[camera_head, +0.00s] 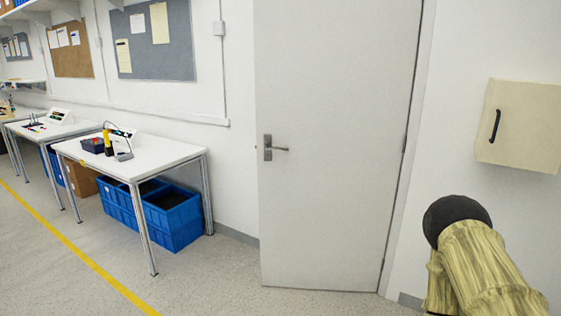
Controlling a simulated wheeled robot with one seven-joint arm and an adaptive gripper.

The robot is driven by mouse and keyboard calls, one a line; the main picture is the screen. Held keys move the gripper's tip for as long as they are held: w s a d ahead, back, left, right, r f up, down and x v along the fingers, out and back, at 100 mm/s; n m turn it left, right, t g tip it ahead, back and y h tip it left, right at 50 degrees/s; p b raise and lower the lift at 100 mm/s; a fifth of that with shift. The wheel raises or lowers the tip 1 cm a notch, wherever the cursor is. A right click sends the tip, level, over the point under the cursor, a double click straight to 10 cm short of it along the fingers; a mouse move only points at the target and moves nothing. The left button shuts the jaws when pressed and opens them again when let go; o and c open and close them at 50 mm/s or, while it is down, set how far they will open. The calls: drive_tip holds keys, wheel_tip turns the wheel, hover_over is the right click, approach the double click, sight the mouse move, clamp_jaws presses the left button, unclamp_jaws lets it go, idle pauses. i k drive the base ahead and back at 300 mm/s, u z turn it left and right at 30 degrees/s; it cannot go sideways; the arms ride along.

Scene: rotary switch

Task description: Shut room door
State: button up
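The white room door (325,200) stands in the middle of the view, hinged on its right side. Its free left edge and bottom corner stand out from the wall line into the room, so it looks partly open. A grey lever handle (272,148) is on the door's left side. The opening behind the door is hidden by it. Part of my arm, with a yellowish cover and a black rounded end, shows at the lower right, apart from the door in the picture. My gripper is not in view.
A beige wall cabinet (520,125) with a black handle hangs at the right. White workbenches (165,158) line the left wall, with blue crates (172,220) beneath. A yellow line (75,248) runs along the floor. The floor (215,285) before the door is clear.

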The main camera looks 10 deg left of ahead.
sight(334, 79)
drive_tip(key=u, duration=0.6)
drive_tip(key=i, duration=0.55)
drive_tip(key=u, duration=1.05)
drive_tip(key=i, duration=0.7)
drive_tip(key=z, duration=0.45)
drive_tip(key=i, duration=0.95)
drive_tip(key=z, duration=0.8)
